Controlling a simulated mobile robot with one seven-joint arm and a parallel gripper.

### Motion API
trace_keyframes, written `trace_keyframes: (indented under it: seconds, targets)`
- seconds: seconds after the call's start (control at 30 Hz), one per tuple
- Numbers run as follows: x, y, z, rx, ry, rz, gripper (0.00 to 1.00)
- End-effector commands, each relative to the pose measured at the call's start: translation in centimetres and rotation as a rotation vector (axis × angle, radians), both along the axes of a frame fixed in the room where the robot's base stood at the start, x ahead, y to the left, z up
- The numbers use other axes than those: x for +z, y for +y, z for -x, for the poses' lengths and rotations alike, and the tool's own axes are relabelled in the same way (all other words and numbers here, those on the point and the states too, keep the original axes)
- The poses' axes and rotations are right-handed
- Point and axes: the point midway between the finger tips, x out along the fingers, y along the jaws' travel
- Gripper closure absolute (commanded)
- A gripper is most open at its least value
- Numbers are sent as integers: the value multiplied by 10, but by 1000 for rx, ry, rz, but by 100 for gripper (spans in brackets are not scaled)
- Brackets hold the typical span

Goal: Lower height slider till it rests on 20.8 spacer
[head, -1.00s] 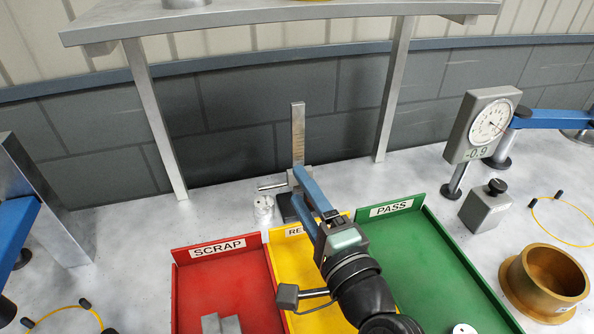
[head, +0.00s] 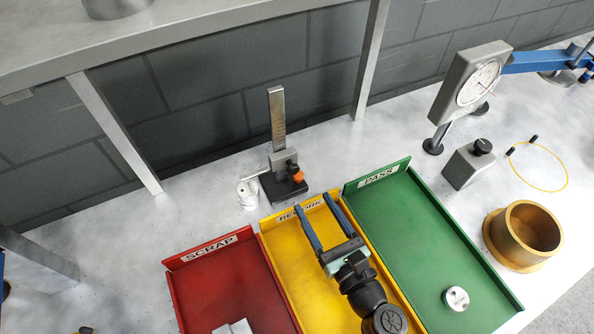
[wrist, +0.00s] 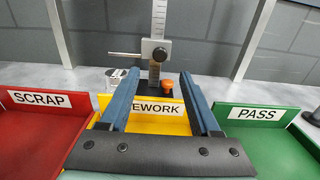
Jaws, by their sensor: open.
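The height gauge has an upright graduated column (head: 277,112) on a dark base (head: 280,190). Its grey height slider (head: 284,160) sits low on the column, with a bar reaching left, and shows in the wrist view (wrist: 155,50). An orange knob (head: 297,174) is at the base's right. A silver cylindrical spacer (head: 247,194) stands left of the base, below the bar; in the wrist view (wrist: 114,80) a small gap shows between them. Its marking is unreadable. My gripper (head: 313,201) is open and empty, in front of the gauge over the yellow tray.
Red SCRAP (head: 235,285), yellow REWORK (head: 290,270) and green PASS (head: 420,230) trays lie side by side. A silver part (head: 456,299) lies in the green one. A dial gauge (head: 470,85), grey block (head: 468,166) and brass ring (head: 522,236) stand right. A shelf (head: 200,38) overhangs behind.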

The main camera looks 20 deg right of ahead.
Motion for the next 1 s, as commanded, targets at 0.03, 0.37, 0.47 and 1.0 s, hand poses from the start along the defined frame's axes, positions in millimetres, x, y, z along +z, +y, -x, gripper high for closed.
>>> trace_keyframes:
  seconds: [0.03,0.37,0.47,1.0]
  targets:
    - [3,1,-13,3,-2,1,36]
    - [1,3,-71,2,-1,3,36]
    - [1,3,-79,1,-1,3,36]
    - [0,3,-84,0,0,3,67]
